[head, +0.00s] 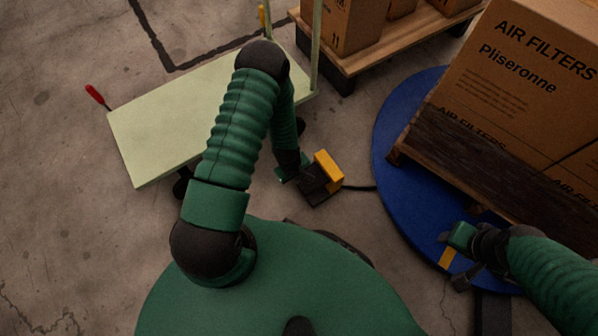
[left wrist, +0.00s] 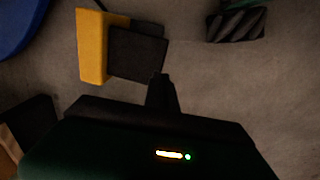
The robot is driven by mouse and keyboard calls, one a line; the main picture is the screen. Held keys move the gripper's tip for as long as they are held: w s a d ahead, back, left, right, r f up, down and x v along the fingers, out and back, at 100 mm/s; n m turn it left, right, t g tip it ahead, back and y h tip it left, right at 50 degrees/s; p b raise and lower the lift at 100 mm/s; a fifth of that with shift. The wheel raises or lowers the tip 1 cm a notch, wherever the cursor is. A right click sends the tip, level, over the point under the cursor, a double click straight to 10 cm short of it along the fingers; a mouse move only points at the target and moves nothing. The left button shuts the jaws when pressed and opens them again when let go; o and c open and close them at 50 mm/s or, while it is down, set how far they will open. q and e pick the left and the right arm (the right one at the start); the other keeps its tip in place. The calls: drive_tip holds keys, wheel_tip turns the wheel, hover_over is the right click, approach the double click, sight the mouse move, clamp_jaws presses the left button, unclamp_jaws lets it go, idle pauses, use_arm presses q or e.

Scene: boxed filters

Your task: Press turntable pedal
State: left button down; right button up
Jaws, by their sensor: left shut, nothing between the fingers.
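The turntable pedal (head: 328,166) sits on the concrete floor, with a yellow guard and a dark foot plate. A black cable joins it to the blue round turntable (head: 393,190). My left gripper (head: 301,180) is shut and empty, beside the pedal on its left. In the left wrist view, the gripper's fingers (left wrist: 162,88) point at the near edge of the pedal's dark plate (left wrist: 138,54), with the yellow guard beyond to the left. Whether they touch is unclear. My right gripper (head: 458,243) is over the turntable's near edge; its finger opening is unclear.
A wooden pallet (head: 440,178) with large air filter boxes (head: 520,75) stands on the turntable. Another pallet (head: 385,50) with boxes is at the back.

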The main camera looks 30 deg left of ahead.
use_arm(q)
drive_tip(key=r, duration=0.1)
drive_tip(key=s+r+p, duration=0.1)
drive_tip(key=r, duration=0.1)
drive_tip(key=r+p, duration=0.1)
drive_tip(key=r, duration=0.1)
drive_tip(key=shift+s+a+r, duration=0.15)
drive_tip(key=shift+s+a, duration=0.1)
drive_tip(key=shift+a, duration=0.15)
use_arm(e)
wheel_tip(320, 180, up, 3)
drive_tip(key=shift+w+r, duration=0.1)
